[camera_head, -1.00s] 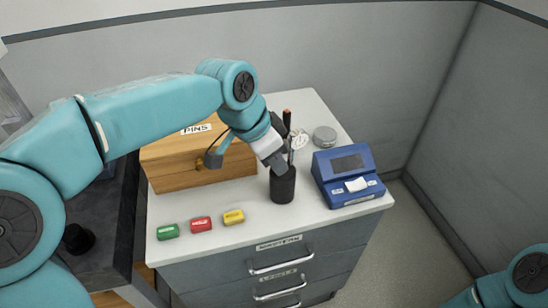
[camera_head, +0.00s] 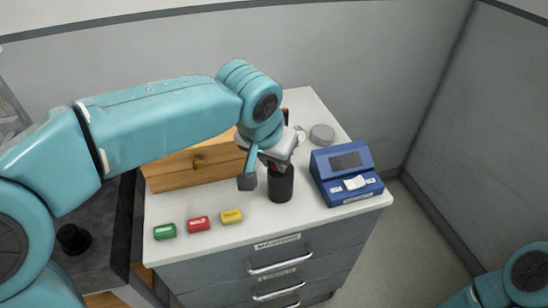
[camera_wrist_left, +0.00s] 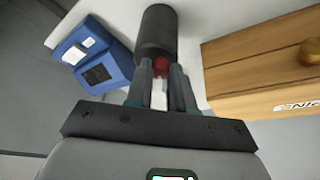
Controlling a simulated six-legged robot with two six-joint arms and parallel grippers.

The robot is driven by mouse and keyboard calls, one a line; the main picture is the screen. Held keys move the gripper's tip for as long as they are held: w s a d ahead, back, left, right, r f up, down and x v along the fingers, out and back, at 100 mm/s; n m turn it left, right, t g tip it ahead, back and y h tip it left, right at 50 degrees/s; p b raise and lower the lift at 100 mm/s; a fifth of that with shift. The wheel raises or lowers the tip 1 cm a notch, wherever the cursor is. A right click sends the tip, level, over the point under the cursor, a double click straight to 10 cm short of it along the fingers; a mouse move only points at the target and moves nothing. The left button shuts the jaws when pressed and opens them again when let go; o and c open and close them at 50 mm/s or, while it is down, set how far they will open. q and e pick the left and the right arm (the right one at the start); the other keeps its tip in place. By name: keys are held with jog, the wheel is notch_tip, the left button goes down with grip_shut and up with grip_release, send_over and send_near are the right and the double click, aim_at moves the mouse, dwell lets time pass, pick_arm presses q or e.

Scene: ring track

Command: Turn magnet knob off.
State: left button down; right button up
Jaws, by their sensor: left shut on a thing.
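A dark upright cylinder (camera_head: 280,188) stands on the white cabinet top, left of the blue device; it also shows in the left wrist view (camera_wrist_left: 155,32). A round red knob (camera_wrist_left: 184,69) shows at the cylinder, between my left gripper's fingers. In the head view only a trace of red shows there. My left gripper (camera_head: 274,165) is at the cylinder's upper part, and in the left wrist view its fingers (camera_wrist_left: 161,76) are shut on the red knob. The knob's marking is hidden. My right gripper is out of view; only part of that arm shows at lower right.
A blue device (camera_head: 345,174) stands close on the right. A wooden box (camera_head: 192,168) is behind on the left. Green (camera_head: 164,231), red (camera_head: 199,224) and yellow (camera_head: 231,216) small blocks lie near the front edge. A round grey tin (camera_head: 322,135) stands behind.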

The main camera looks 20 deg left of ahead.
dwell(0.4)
pick_arm(q)
jog(key=c, duration=1)
grip_release()
jog(key=shift+r, duration=0.15)
jog(key=p+v, duration=0.3)
jog(key=v, duration=1.3)
jog(key=shift+s, duration=0.1)
